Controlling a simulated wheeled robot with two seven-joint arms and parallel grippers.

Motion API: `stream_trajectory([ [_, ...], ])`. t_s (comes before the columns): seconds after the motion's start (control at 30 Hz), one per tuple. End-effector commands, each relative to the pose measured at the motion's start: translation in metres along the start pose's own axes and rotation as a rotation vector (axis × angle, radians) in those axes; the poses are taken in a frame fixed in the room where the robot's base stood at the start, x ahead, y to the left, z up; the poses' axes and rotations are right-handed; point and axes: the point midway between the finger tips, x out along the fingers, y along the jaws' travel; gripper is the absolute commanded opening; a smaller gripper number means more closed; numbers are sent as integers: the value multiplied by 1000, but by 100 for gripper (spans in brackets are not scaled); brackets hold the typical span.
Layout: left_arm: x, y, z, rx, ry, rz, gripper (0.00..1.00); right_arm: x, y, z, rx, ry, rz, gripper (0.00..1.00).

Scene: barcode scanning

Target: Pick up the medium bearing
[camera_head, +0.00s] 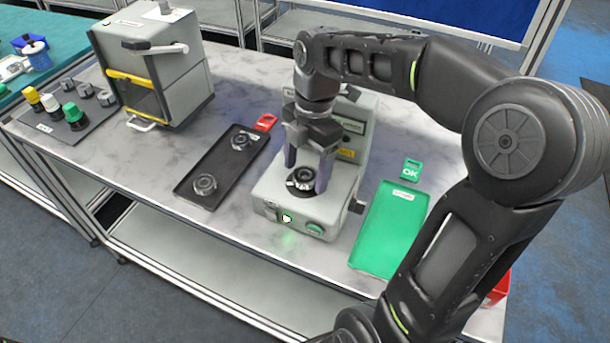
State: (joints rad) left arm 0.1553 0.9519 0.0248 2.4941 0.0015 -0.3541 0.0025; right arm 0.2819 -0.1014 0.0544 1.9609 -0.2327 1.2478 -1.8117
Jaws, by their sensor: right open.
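A dark ring-shaped bearing (301,181) sits on the round stage of a grey machine (268,190). My right gripper (307,178) points down over it, with its fingers on either side of the bearing and open. Whether the fingertips touch it I cannot tell. Two more bearings lie on a black tray (217,178) to the left: one near the front (205,185) and one near the back (241,141). Which bearing is the medium one is not clear from the view. My left gripper is not in view.
A green tray (385,235) with an OK sign (411,170) lies to the right of the machine. A red tag (265,122) stands behind the black tray. A grey box with a yellow-edged door (160,65) and a dark mat of coloured parts (65,118) are at the left.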

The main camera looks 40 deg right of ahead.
Motion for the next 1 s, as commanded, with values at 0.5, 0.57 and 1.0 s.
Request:
stream_trajectory([
  [0.5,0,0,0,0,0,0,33,0,0,0,0,0,0,32],
  [0.57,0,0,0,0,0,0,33,0,0,0,0,0,0,27],
  [1.0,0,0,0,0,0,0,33,0,0,0,0,0,1,0],
])
